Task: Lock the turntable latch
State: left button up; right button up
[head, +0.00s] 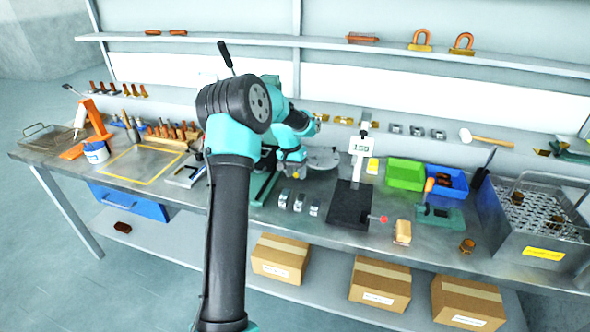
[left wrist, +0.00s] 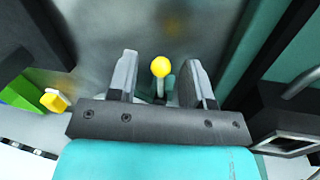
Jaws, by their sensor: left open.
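The turntable (head: 324,158) is a pale round disc at the back middle of the bench, partly hidden behind my left arm. My left gripper (head: 292,170) is at the turntable's left side in the head view. In the left wrist view, the left gripper (left wrist: 160,62) is open, with its two grey fingers apart. A yellow ball knob (left wrist: 160,67) on a short pale stem shows between the fingers, with visible gaps on both sides. I take this knob to be the latch handle. My right gripper is not in view.
A black stand with a white display (head: 362,146) is right of the turntable. Several small metal blocks (head: 299,202) lie in front of it. Green and blue bins (head: 405,174) and a wire-basket tub (head: 520,235) stand farther right. A yellow-framed mat (head: 140,163) lies left.

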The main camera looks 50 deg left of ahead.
pick_arm(q)
jog(key=shift+r, duration=0.15)
jog(key=s+a+r, duration=0.1)
jog(key=a+r, duration=0.2)
jog(key=r, duration=1.3)
jog(key=shift+r, duration=0.4)
